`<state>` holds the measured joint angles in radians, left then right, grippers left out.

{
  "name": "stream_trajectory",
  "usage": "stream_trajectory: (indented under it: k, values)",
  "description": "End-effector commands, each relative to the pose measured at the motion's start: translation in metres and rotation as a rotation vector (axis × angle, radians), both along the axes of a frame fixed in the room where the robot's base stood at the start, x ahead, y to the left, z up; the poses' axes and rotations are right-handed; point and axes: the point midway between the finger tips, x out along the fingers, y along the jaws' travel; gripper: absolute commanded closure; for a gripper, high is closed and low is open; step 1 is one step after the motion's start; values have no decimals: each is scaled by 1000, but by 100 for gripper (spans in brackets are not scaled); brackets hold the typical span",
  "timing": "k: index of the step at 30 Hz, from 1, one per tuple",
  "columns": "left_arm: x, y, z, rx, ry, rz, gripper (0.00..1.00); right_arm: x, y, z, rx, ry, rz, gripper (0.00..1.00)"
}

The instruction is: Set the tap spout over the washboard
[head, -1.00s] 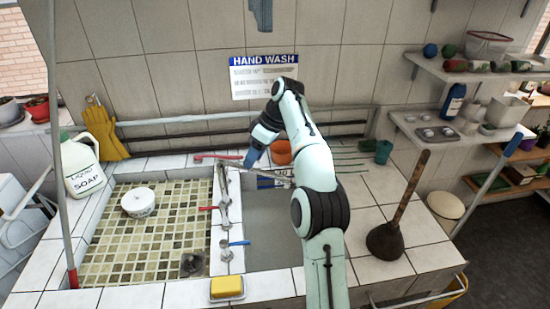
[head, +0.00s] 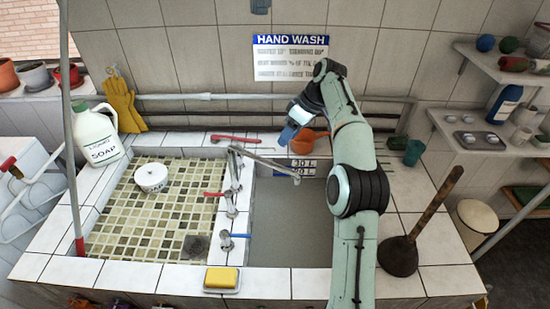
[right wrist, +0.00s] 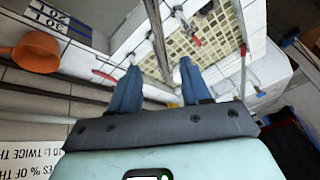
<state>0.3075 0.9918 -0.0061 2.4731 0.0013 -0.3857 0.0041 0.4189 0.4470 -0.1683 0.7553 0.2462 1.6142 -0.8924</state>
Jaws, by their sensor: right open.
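The metal tap spout (head: 268,163) rises from the divider between two basins and reaches right over the grey basin (head: 290,225). The left basin (head: 120,225) has a green-beige tiled floor and a drain; I make out no ridges on either floor, so I cannot tell for sure which is the washboard. My right gripper (head: 287,136) is above and behind the spout in the head view. In the right wrist view its blue fingers (right wrist: 158,88) are spread, with a metal bar, apparently the spout (right wrist: 157,42), showing between them. Contact is not visible. My left gripper is out of view.
Red-handled (head: 213,194) and blue-handled (head: 240,236) taps stand on the divider. An orange pot (head: 306,139) is close to my right gripper.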

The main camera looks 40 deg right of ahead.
Motion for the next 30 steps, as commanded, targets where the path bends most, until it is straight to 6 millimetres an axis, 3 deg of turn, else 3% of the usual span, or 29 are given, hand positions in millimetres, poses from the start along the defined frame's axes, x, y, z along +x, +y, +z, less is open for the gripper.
stream_trajectory:
  k: [9,15,21,29,30]
  values:
    - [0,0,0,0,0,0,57,19,21,-61,2,5,2,53]
    - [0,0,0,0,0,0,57,29,30,-89,1,3,1,53]
    - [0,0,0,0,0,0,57,33,33,-101,0,1,-1,53]
    - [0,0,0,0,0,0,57,33,34,-102,-1,1,-1,53]
    - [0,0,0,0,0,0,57,33,34,-102,0,1,-1,59]
